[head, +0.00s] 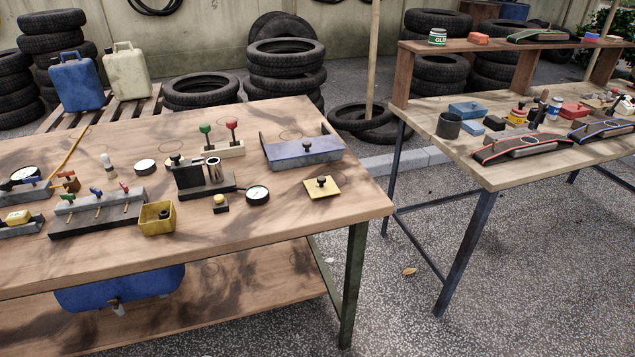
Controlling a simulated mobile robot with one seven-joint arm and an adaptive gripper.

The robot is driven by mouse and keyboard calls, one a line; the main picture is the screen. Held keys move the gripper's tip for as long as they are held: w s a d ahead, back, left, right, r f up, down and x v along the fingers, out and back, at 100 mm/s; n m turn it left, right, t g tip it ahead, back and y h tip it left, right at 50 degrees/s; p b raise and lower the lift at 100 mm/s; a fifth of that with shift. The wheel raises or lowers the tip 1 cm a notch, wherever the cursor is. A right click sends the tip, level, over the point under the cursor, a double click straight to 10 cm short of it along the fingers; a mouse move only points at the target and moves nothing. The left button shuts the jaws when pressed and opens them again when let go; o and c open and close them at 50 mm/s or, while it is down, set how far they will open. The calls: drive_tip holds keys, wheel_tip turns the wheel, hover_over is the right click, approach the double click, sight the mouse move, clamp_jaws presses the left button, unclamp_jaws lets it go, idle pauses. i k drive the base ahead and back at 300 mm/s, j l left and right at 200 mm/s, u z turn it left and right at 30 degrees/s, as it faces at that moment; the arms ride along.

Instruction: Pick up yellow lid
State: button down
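The yellow lid (322,188) is a flat square plate with a black knob on top. It lies flat on the wooden table (280,225) near its right end. A yellow open box (157,218) with something dark inside stands further left on the same table, near the front edge. My gripper does not show in the head view.
A blue tray (302,151) lies behind the lid. A round gauge (257,195) and a small block with a yellow button (220,203) sit to its left. A black block with cylinders (196,178) stands beyond them. A second workbench (470,165) stands across a gap at right. The tabletop right of the lid is clear.

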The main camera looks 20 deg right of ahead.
sight(323, 185)
drive_tip(key=i+z, duration=0.7)
drive_tip(key=i+j+z, duration=0.1)
drive_tip(key=z, duration=0.25)
drive_tip(key=i, duration=0.1)
